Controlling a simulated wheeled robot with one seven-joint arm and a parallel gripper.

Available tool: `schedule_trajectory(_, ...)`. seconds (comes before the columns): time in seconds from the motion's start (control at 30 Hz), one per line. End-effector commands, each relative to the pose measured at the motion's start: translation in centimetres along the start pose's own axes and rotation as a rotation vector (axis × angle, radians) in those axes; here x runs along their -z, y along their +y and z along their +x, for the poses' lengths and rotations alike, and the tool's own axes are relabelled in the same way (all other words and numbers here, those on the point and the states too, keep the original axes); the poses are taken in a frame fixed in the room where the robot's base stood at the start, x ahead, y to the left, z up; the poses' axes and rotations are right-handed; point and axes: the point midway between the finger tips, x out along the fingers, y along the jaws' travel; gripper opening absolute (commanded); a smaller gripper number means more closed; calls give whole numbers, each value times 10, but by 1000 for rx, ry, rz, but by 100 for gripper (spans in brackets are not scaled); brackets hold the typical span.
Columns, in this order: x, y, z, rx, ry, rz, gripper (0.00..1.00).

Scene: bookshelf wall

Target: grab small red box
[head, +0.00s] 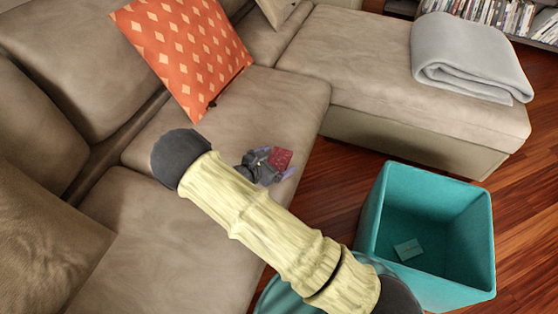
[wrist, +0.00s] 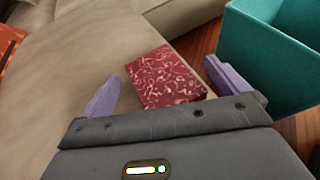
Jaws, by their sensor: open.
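The small red box (head: 281,158) lies on the seat of the beige sofa (head: 225,110), near its front edge. In the wrist view the box (wrist: 163,78) is dark red with a pale swirling pattern. My gripper (wrist: 160,90) is open, with its two purple fingers on either side of the box and apart from it. In the head view my gripper (head: 278,175) is close beside the box, and my arm hides part of the sofa. The lower end of the box is close to the gripper's palm.
A teal open bin (head: 375,215) stands on the wooden floor to the right, with a small flat teal item (head: 408,249) inside. An orange patterned cushion (head: 185,50) leans on the sofa back. A folded grey blanket (head: 465,55) lies on the chaise.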

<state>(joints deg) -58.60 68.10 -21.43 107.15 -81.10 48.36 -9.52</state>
Motion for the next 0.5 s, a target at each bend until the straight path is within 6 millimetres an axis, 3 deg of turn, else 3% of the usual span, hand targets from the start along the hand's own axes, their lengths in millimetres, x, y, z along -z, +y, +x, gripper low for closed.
schedule_trajectory(0.2, 0, 0, 0, 0, 0, 0, 97)
schedule_trajectory(0.5, 0, 0, 0, 0, 0, 0, 39)
